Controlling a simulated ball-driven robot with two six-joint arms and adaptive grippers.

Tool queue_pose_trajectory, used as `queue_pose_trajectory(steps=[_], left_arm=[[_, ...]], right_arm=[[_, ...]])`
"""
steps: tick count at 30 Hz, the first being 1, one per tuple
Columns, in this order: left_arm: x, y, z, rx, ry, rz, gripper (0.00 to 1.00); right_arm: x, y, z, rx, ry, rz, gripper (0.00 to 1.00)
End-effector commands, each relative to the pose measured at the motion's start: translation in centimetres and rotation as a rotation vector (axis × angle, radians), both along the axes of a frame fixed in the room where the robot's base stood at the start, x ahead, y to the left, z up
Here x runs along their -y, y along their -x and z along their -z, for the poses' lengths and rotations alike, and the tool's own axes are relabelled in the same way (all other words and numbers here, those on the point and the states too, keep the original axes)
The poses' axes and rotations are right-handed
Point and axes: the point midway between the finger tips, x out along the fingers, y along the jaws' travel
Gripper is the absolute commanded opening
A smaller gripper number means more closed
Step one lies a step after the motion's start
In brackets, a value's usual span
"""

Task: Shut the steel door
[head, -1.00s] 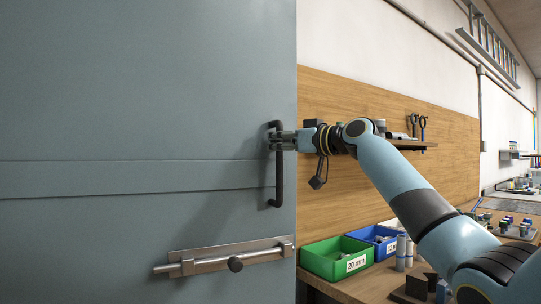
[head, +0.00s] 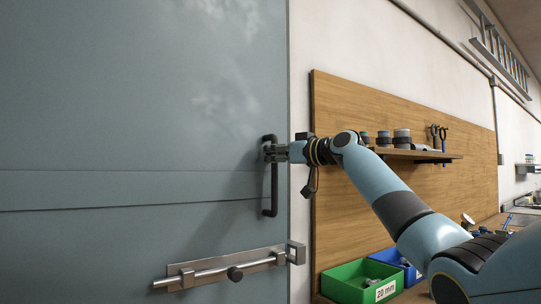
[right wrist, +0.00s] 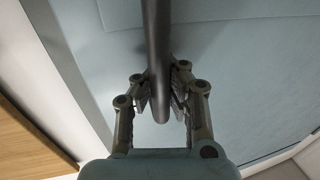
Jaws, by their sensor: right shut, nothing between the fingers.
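The grey-blue steel door (head: 120,90) fills the left half of the head view. It carries a dark vertical bar handle (head: 273,190) near its right edge and a steel slide bolt (head: 225,268) with a black knob below. A small steel bracket (head: 297,252) shows just past the door's edge by the bolt's end. My right gripper (head: 270,153) is at the upper part of the handle, shut with nothing gripped. In the right wrist view the handle (right wrist: 156,50) runs down across the fingertips (right wrist: 160,95). I cannot tell whether the door is flush with its frame. My left gripper is not in view.
A pale wall strip lies right of the door, then a wooden board (head: 350,240) with a shelf (head: 415,154) holding several fittings and tools. A green bin (head: 348,286) and a blue bin (head: 415,275) sit on the bench at lower right, below my right arm.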

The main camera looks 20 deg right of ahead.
Motion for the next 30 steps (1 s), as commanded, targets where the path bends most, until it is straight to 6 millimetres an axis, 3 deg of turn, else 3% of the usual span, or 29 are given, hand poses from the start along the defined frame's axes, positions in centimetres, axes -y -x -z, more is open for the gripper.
queue_pose_trajectory(steps=[3, 12, 23, 30], left_arm=[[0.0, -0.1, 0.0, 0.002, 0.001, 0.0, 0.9], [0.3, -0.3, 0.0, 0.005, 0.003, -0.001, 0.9], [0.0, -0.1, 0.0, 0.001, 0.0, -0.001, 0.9], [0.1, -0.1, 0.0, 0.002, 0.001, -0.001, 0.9]], right_arm=[[0.4, -0.1, -0.1, 0.004, 0.004, 0.01, 0.01], [0.2, 0.0, -0.1, 0.003, 0.002, 0.006, 0.4], [0.3, 0.3, -0.1, 0.003, 0.002, 0.004, 0.4], [2.0, 4.2, 0.0, 0.004, 0.008, 0.005, 0.4]])
